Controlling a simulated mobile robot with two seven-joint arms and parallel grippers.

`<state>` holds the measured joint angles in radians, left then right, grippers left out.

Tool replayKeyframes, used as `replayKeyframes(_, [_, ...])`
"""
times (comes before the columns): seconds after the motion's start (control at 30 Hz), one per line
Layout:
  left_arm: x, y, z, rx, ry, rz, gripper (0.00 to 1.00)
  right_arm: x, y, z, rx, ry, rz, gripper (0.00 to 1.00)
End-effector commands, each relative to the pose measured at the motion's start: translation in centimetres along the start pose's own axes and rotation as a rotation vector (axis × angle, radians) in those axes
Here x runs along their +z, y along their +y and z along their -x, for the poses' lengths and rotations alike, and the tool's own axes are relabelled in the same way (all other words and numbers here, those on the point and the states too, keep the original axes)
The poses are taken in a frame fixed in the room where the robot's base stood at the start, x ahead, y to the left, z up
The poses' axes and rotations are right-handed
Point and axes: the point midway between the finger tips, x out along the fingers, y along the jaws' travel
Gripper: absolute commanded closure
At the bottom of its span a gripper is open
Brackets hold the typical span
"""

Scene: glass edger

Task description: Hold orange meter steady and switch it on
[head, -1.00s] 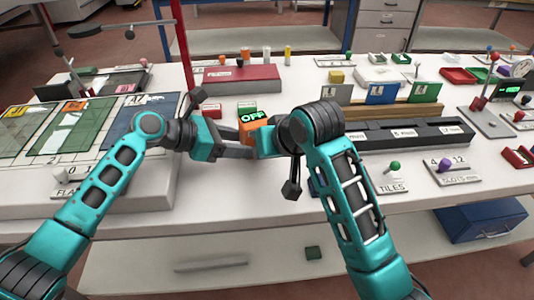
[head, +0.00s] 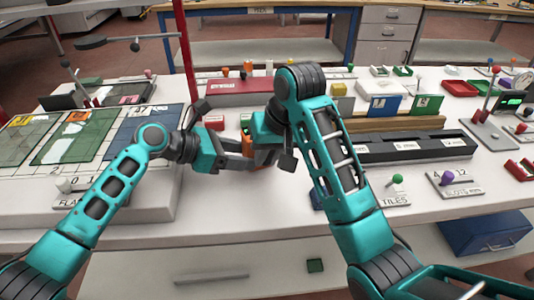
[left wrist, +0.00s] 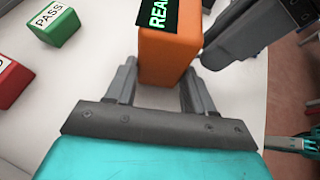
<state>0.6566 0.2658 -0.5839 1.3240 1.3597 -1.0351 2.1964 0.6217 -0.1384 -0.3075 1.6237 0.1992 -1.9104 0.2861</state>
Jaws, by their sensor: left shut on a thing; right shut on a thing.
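The orange meter (left wrist: 170,58) stands upright on the white bench in the left wrist view. Its green-on-black display (left wrist: 158,12) shows letters starting "REA"; the rest is cut off. My left gripper (left wrist: 160,82) is shut on the meter, with a finger on either side of its near end. My right gripper (left wrist: 215,58) reaches in from the upper right, against or very close to the meter's right side. It is shut; the part it grips is hidden. In the head view my right gripper (head: 262,158) and arm cover most of the meter.
A green PASS block (left wrist: 57,24) and a red block (left wrist: 12,82) stand left of the meter in the left wrist view. In the head view glass panels (head: 75,140) lie at left, and a black slotted rack (head: 420,147) stands at right.

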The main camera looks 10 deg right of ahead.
Motion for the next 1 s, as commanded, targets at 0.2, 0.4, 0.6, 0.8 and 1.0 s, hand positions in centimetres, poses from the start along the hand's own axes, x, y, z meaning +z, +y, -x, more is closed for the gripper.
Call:
replayKeyframes(0.2, [0.3, -0.2, -0.1, -0.004, -0.006, -0.005, 0.64, 0.1, -0.1, -0.1, -0.003, -0.002, 0.002, 0.77])
replayKeyframes(0.4, [0.2, -0.1, -0.1, -0.002, -0.004, -0.004, 0.64, 0.0, -0.1, -0.1, -0.002, 0.000, 0.002, 0.60])
replayKeyframes(0.6, [0.2, 0.0, 0.0, 0.000, -0.003, -0.003, 0.64, 0.0, 0.0, 0.0, -0.001, 0.001, 0.001, 0.60])
replayKeyframes(0.8, [0.2, 0.0, 0.0, 0.000, -0.003, -0.002, 0.64, -0.1, -0.1, 1.8, -0.001, 0.005, 0.002, 0.60])
replayKeyframes(1.0, [0.1, 0.0, 0.0, 0.000, -0.002, -0.002, 0.64, -0.4, 0.1, 3.9, 0.004, 0.018, 0.008, 0.60])
